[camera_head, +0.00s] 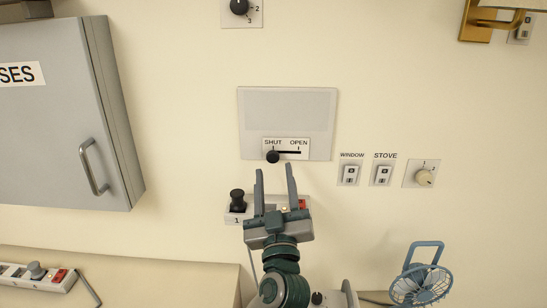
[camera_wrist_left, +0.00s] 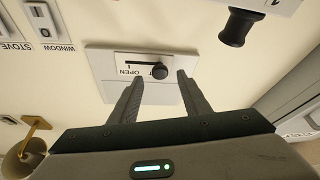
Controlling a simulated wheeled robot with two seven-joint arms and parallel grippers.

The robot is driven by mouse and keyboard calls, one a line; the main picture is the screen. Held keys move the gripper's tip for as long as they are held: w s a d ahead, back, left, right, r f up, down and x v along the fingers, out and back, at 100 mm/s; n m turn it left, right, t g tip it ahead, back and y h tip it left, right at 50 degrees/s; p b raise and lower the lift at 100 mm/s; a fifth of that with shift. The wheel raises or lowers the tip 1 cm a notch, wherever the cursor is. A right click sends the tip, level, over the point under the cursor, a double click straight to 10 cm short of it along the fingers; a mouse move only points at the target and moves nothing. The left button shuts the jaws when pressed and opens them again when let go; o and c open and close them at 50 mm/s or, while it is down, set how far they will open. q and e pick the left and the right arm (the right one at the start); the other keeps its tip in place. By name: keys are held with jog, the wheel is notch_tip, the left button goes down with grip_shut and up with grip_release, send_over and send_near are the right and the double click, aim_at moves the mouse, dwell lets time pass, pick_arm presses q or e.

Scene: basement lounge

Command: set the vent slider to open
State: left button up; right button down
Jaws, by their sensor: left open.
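The vent panel (camera_head: 287,108) is a grey plate on the wall, with a label strip reading SHUT at left and OPEN at right. The slider's black knob (camera_head: 273,157) sits at the SHUT end of its slot. My left gripper (camera_head: 274,167) is open and empty, its two fingers pointing up just below the knob in the head view. In the left wrist view the knob (camera_wrist_left: 160,71) appears between and beyond the fingertips (camera_wrist_left: 160,78), with no clear contact. The wrist view is upside down, so OPEN is left of the knob there. My right gripper is not in view.
Window switch (camera_head: 349,173), stove switch (camera_head: 382,174) and a dial (camera_head: 424,178) are right of the panel. A power strip with a black plug (camera_head: 237,200) is behind my left gripper. A grey cabinet (camera_head: 60,120) juts out at left; a blue fan (camera_head: 421,285) stands lower right.

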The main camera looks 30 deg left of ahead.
aim_at(273, 160)
pick_arm(q)
jog(key=shift+p+x, duration=0.6)
jog(key=shift+x, duration=1.2)
grip_shut()
